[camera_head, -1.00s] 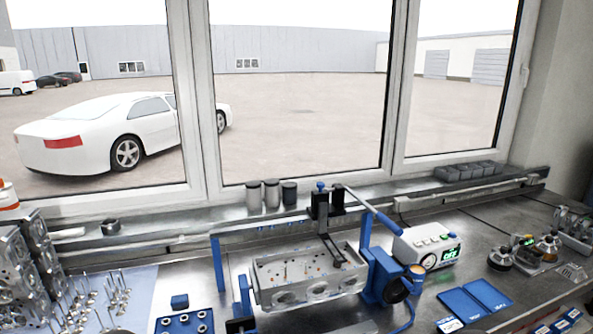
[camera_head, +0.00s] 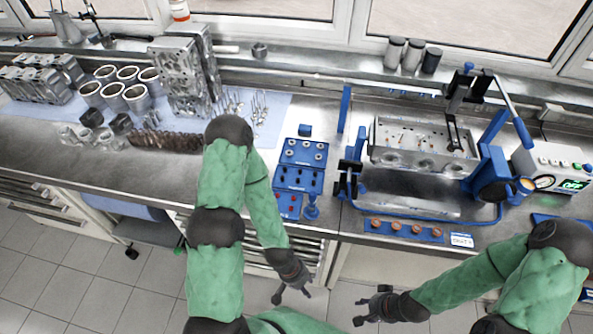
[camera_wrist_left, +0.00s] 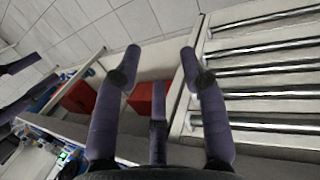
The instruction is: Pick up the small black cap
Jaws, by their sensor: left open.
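I cannot make out a small black cap for certain. Small dark block-like parts (camera_head: 92,118) lie at the left of the bench in the head view, too small to identify. Small round parts sit in the blue tray (camera_head: 300,165) at the bench's middle. My left gripper (camera_head: 291,294) is open and empty, hanging in front of the bench below the blue tray. In the left wrist view its fingers (camera_wrist_left: 161,55) are spread with nothing between them. My right gripper (camera_head: 365,305) is in front of the bench to the right, its fingers apart and empty.
A cylinder head (camera_head: 425,150) sits in a blue-framed fixture behind a blue strip of copper-coloured parts (camera_head: 403,229). Cylinder sleeves (camera_head: 113,90) and engine blocks (camera_head: 185,80) crowd the left. Drawer fronts (camera_wrist_left: 265,75) and red boxes (camera_wrist_left: 148,100) show in the left wrist view.

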